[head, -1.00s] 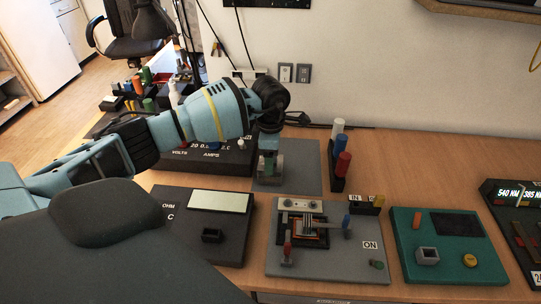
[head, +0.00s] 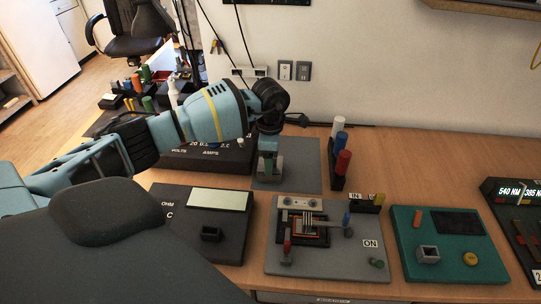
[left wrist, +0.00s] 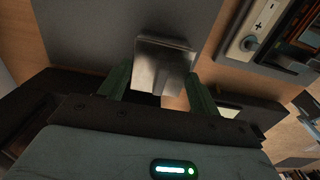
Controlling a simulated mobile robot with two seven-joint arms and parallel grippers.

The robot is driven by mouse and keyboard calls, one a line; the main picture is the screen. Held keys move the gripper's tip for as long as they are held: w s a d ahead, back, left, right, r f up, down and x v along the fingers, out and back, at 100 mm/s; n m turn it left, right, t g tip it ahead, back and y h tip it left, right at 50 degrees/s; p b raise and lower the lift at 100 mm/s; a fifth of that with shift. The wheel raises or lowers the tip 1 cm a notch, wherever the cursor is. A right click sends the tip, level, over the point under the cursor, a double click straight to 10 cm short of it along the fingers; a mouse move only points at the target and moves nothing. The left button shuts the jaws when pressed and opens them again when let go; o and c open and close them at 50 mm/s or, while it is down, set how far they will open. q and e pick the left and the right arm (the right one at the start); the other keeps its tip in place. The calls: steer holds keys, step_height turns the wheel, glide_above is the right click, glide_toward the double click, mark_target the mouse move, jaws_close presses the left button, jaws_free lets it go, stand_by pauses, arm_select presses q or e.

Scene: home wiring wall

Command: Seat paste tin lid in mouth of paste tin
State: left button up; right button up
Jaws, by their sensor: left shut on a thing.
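A small grey metallic tin-like piece (head: 267,179) stands on the grey mat at the middle of the bench. It shows from above, shiny and square, in the left wrist view (left wrist: 163,62). My left gripper (head: 268,163) points straight down at it, with its green fingers at its top. In the left wrist view the fingers of the left gripper (left wrist: 160,88) are on both sides of the near part of the metal piece. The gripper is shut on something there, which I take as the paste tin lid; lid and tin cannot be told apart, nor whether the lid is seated. My right gripper is not in view.
The grey mat (head: 308,178) has free room around the tin. A dark meter box (head: 215,157) stands behind left, a rack of coloured cylinders (head: 337,172) to the right. Boards with posts and switches (head: 335,262) lie in front. Bare bench (head: 420,160) extends right.

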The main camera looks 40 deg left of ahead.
arm_select(q)
steer(key=shift+f, duration=0.25)
steer(key=o, duration=1.1)
steer(key=shift+c, duration=0.2)
step_height(320, 180, up, 7)
steer(key=shift+f, duration=0.1)
steer(key=shift+r, duration=0.45)
